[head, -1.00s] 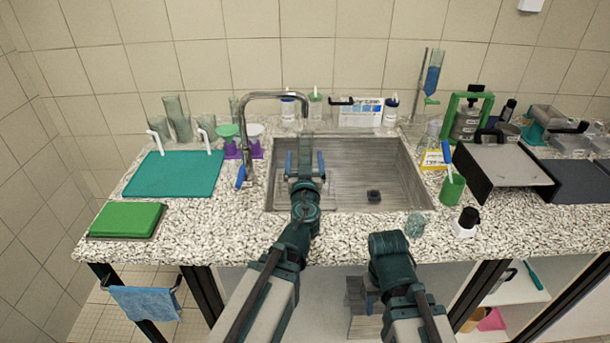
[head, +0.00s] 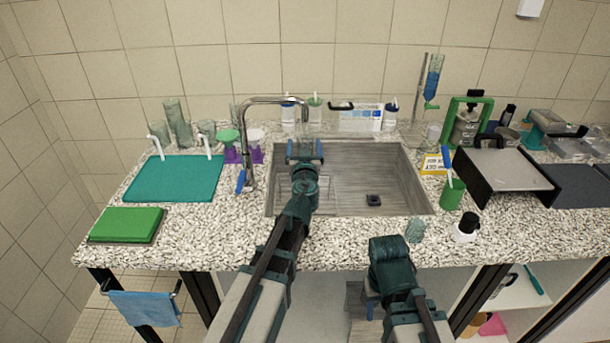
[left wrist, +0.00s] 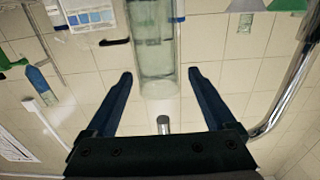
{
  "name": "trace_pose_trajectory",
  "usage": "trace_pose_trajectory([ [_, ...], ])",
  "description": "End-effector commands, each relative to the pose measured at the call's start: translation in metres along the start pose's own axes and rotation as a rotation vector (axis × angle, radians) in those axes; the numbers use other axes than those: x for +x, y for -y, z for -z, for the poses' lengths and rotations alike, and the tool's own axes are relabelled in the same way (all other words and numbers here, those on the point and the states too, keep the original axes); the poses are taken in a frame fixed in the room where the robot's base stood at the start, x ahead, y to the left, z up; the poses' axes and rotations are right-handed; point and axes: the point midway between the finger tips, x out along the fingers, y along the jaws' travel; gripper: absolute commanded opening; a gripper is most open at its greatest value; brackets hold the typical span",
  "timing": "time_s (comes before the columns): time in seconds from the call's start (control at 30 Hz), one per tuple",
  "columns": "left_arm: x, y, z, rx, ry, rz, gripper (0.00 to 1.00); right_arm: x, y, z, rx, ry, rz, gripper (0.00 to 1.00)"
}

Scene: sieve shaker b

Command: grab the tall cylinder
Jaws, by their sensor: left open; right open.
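A tall clear glass cylinder (left wrist: 157,55) stands between the two fingers of my left gripper (left wrist: 160,75) in the left wrist view, which is upside down. The fingers are open, with a gap on each side of the glass. In the head view my left gripper (head: 305,150) reaches over the sink towards its back edge, and the faint glass cylinder (head: 303,125) shows just past the fingers. How far the fingers reach around it I cannot tell. My right gripper (head: 371,307) is low in front of the counter, partly hidden by its own arm, and open.
The tap (head: 247,130) arches close to the left of my left gripper. Bottles (head: 315,112) and a labelled box (head: 360,117) stand behind the sink (head: 400,203). Other glass cylinders (head: 178,122) stand at the back left. The sink's right part is mostly clear.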

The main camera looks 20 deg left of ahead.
Motion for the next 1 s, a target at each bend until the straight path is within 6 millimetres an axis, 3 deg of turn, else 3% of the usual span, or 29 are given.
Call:
trace_pose_trajectory([
  [0.3, 0.045, -0.003, 0.001, 0.000, 0.000, 0.001, 0.89, -0.001, 0.000, 0.000, 0.000, 0.000, 0.000, 0.50],
  [0.57, 0.047, -0.002, 0.001, 0.000, 0.000, 0.000, 0.89, -0.001, 0.000, 0.000, 0.000, 0.000, 0.000, 0.50],
  [1.0, 0.047, -0.002, 0.001, 0.000, 0.000, 0.000, 0.10, -0.001, 0.000, 0.000, 0.000, 0.000, 0.000, 0.50],
])
